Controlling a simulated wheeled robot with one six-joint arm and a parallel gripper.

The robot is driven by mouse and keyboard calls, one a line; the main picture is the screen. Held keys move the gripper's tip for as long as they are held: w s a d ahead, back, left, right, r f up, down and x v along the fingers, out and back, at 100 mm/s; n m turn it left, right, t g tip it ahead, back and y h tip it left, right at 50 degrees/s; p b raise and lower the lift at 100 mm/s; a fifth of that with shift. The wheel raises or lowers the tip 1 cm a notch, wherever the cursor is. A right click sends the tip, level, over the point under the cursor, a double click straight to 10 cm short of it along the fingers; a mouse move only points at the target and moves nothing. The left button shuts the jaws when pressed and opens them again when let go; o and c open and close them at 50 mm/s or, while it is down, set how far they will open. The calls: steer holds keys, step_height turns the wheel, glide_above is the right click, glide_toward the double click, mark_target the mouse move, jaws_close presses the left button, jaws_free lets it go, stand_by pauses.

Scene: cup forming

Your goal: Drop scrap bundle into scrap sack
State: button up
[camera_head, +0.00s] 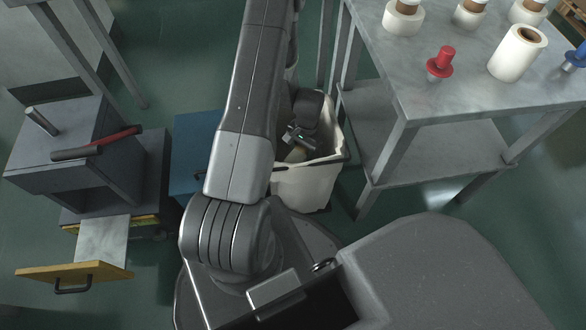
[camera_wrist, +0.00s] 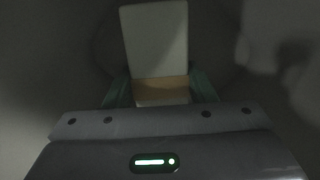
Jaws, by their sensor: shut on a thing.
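The scrap sack (camera_head: 308,187) is a white, open-topped bag standing on the floor, just beyond my base. My gripper is low inside the sack's mouth in the head view, its fingertips mostly hidden there by the wrist. In the wrist view my gripper (camera_wrist: 160,92) is shut on the scrap bundle (camera_wrist: 155,40), a pale block with a tan band around it. The sack's dim inner walls surround the bundle. Whether the bundle touches the sack's bottom cannot be told.
A metal table (camera_head: 440,95) with white rolls (camera_head: 517,53) and a red-handled tool (camera_head: 441,62) stands right of the sack. A blue box (camera_head: 190,150) is to its left. A grey machine with a red-handled lever (camera_head: 115,138) and a yellow-fronted drawer (camera_head: 75,274) is further left.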

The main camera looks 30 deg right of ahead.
step_height(320, 180, down, 2)
steer(key=shift+b, duration=0.3)
steer(key=o, duration=1.6)
steer(key=shift+c, duration=0.2)
steer(key=shift+r, duration=0.15)
step_height(320, 180, up, 14)
steer(key=w+d+p, duration=0.1)
steer(key=p, duration=0.3)
steer(key=shift+d+f, duration=0.25)
steer(key=shift+d, duration=0.15)
steer(key=shift+f, duration=0.15)
